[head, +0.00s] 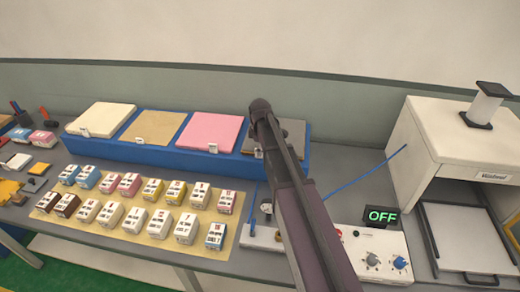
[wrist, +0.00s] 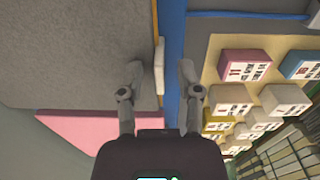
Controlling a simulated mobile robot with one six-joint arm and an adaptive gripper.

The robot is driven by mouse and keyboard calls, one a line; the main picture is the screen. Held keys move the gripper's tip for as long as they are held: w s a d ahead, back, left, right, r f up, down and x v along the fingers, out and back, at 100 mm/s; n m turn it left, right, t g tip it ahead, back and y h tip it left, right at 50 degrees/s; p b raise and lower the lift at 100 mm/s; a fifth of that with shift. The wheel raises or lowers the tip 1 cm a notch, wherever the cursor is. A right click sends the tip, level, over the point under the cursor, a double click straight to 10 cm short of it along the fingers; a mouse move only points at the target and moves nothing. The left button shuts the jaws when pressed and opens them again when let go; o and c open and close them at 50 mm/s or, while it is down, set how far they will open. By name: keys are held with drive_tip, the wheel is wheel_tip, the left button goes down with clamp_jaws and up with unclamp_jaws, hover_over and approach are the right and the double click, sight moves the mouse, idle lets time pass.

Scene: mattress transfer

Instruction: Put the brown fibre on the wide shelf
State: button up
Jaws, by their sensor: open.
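A long blue stand (head: 185,158) carries four flat pads: cream (head: 102,117), tan-brown (head: 153,128), pink (head: 212,130) and grey (head: 293,135). Each has a small white tag at its front edge. Which one is the brown fibre is not labelled legibly; the tan-brown pad is closest in colour. In the wrist view my gripper (wrist: 161,68) is open, with its fingers on either side of the white tag (wrist: 159,65) of the grey pad (wrist: 75,50). I cannot tell if they touch it. In the head view my arm hides the gripper. No part is clearly a wide shelf.
Several small labelled cartons (head: 159,223) stand on a yellow mat (head: 150,250) in front of the stand. A control box (head: 375,255) with an OFF sign (head: 382,216) and a white cabinet (head: 440,135) with a low tray (head: 465,240) are at the right.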

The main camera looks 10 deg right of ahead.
drive_tip(key=shift+r, duration=0.15)
wheel_tip(320, 180, up, 12)
drive_tip(key=p, duration=1.2)
drive_tip(key=shift+s, duration=0.2)
drive_tip(key=shift+a, duration=0.1)
idle(0.5)
drive_tip(key=s+a+m, duration=0.1)
drive_tip(key=s+m, duration=1.2)
drive_tip(key=s, duration=0.9)
drive_tip(key=shift+s+m, duration=0.15)
drive_tip(key=shift+m, duration=0.15)
wheel_tip(320, 180, down, 11)
drive_tip(key=b, duration=1.1)
